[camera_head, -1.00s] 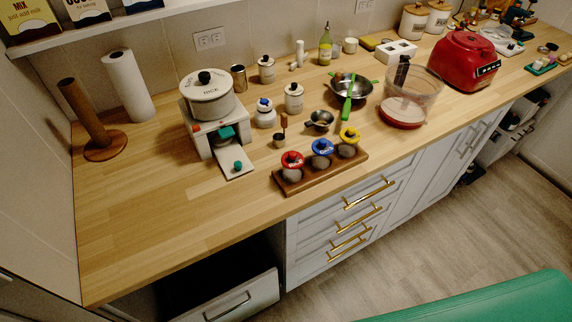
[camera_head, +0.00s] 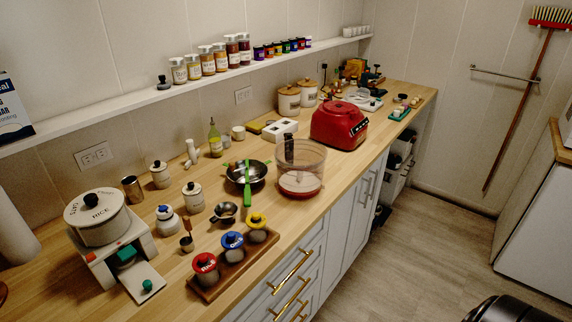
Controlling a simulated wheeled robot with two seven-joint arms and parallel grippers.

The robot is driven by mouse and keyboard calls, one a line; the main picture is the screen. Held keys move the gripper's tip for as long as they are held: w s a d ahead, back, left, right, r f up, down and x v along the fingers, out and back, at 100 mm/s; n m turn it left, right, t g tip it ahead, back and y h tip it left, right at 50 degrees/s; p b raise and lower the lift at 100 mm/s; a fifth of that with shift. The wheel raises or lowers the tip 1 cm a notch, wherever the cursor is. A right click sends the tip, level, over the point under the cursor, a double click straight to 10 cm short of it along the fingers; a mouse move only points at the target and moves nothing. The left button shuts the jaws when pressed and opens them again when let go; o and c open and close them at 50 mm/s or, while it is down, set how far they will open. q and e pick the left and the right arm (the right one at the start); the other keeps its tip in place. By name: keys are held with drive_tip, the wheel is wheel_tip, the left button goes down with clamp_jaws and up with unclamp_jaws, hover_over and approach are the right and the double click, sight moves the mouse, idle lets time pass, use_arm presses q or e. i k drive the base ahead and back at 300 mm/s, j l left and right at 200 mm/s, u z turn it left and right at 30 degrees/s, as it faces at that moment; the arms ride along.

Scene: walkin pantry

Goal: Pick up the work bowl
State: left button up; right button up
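The work bowl (camera_head: 303,172) is a clear, see-through container with a reddish bottom and a dark upright handle on its left side. It stands upright on the wooden counter, near the front edge. The red food processor base (camera_head: 339,125) stands just behind it to the right, apart from it. Neither of my grippers shows in the head view.
A dark pan (camera_head: 246,173) with a green-handled utensil lies left of the bowl. A wooden rack (camera_head: 232,266) with colour-topped jars is front left. A white box (camera_head: 281,130) stands behind. Floor (camera_head: 430,235) is open to the right.

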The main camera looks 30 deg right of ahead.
sight(300, 163)
drive_tip(key=z, duration=1.4)
